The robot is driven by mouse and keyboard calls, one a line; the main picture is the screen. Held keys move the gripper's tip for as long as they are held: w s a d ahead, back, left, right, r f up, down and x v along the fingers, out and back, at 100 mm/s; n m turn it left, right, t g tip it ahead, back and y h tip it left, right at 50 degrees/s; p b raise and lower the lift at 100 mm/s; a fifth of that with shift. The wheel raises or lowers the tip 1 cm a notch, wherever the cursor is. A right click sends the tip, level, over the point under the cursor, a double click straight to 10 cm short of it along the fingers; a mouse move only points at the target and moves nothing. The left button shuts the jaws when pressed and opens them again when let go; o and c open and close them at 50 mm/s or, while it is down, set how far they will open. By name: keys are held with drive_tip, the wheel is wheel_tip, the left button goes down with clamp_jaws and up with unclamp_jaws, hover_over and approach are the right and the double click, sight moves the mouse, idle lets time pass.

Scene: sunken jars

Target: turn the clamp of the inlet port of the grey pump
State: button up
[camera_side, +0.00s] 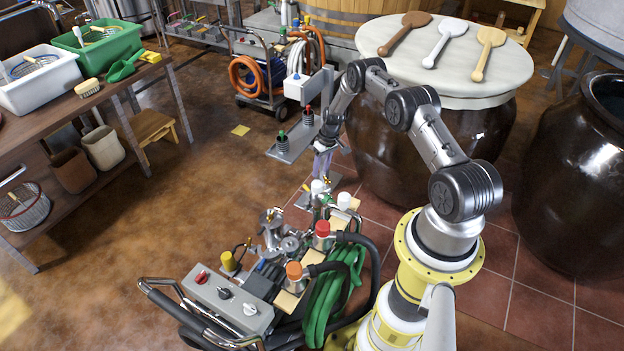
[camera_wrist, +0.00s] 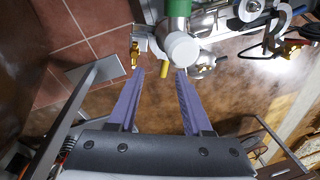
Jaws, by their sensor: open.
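The grey pump (camera_side: 282,240) sits on a wheeled cart in the lower middle of the side view. Its ports carry an orange cap (camera_side: 294,271), a red cap (camera_side: 322,229) and white caps (camera_side: 344,200); which one is the inlet I cannot tell. My gripper (camera_side: 321,172) points down near the far end of the pump cart, by the white caps. In the wrist view my gripper (camera_wrist: 160,73) has its purple fingers apart and empty. A white round cap (camera_wrist: 181,49) lies just beyond the fingertips, with a small brass-coloured part (camera_wrist: 135,56) to its left. I cannot make out the clamp clearly.
Green hose (camera_side: 330,300) is coiled on the cart beside a grey switch box (camera_side: 228,302). A large lidded jar (camera_side: 440,65) stands behind my arm. A second cart (camera_side: 262,75) with an orange hose is at the back.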

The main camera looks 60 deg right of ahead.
sight(305, 185)
drive_tip(key=w+f+t, duration=0.1)
drive_tip(key=f, duration=0.2)
drive_tip(key=w+f+t, duration=0.1)
drive_tip(key=w+f, duration=0.1)
drive_tip(key=f, duration=0.1)
drive_tip(key=w+f+m+t+h, duration=0.1)
drive_tip(key=w+f, duration=0.1)
drive_tip(key=f, duration=0.2)
drive_tip(key=shift+w+a+t, duration=0.2)
drive_tip(key=shift+a+t, duration=0.1)
drive_tip(key=shift+a, duration=0.05)
idle(0.9)
drive_tip(key=shift+c, duration=0.2)
clamp_jaws()
idle(1.3)
